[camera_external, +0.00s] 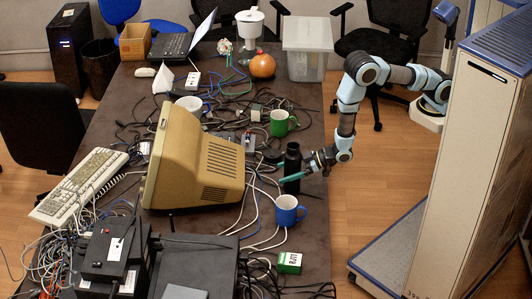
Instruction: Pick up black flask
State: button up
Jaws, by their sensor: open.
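The black flask (292,170) stands upright near the right edge of the dark table, between the green mug and the blue mug. My gripper (297,176) reaches in from the right, low over the table edge, and is open. Its teal fingers are at the flask's body, with one finger crossing in front of it in this view. Whether a finger touches the flask cannot be told. The far finger is partly hidden by the flask.
A green mug (280,123) stands behind the flask and a blue mug (287,210) in front. An old yellowed monitor (195,160) stands to the left. Loose cables lie around. A clear bin (307,62), an orange pumpkin-like object (262,66) and a laptop (180,43) are at the back.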

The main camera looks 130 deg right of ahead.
jog(key=shift+d, duration=0.1)
grip_shut()
dwell(0.8)
jog(key=shift+w, duration=0.1)
